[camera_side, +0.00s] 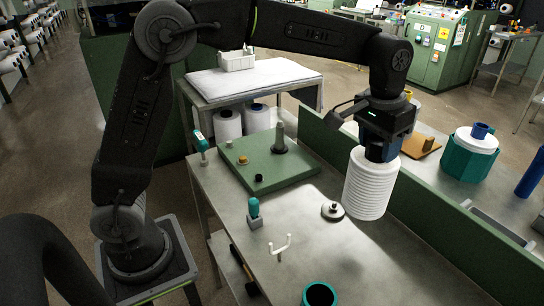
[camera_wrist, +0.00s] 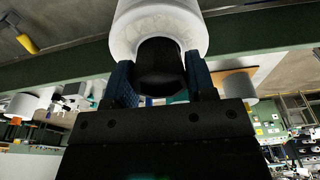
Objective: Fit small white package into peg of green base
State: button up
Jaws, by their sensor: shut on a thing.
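The white package (camera_side: 370,186) is a ribbed white yarn spool with a dark core. My gripper (camera_side: 380,150) is shut on the core's upper end, and the package hangs below it, slightly tilted. In the wrist view my gripper's blue fingers (camera_wrist: 160,82) sit on both sides of the dark core, with the white package (camera_wrist: 127,32) beyond it. The green base (camera_side: 240,178) lies on the grey table to the left of the package. Its grey peg (camera_side: 279,140) stands upright and bare near the back right. The package is apart from the peg.
On the table are a metal disc with a knob (camera_side: 332,211), a teal-topped tool (camera_side: 254,212), a white forked stand (camera_side: 281,249) and a teal cup (camera_side: 319,294). A green rail (camera_side: 440,215) runs along the right side. Small knobs stand on the base.

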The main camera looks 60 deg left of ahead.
jog(key=shift+w+a, duration=0.1)
dwell(0.5)
jog(key=w+a+r+n, duration=0.2)
jog(key=w+a+r, duration=0.1)
jog(key=a, duration=0.7)
jog(key=w+a+r+n, duration=0.2)
jog(key=a, duration=0.8)
jog(key=s+a+r+n, duration=0.1)
jog(key=a+r, duration=0.1)
jog(key=a, duration=0.7)
jog(key=s+a+r+n, duration=0.1)
jog(key=s+a+r, duration=0.1)
jog(key=a, duration=0.7)
jog(key=shift+s+r+y, duration=0.2)
jog(key=shift+r+y, duration=0.2)
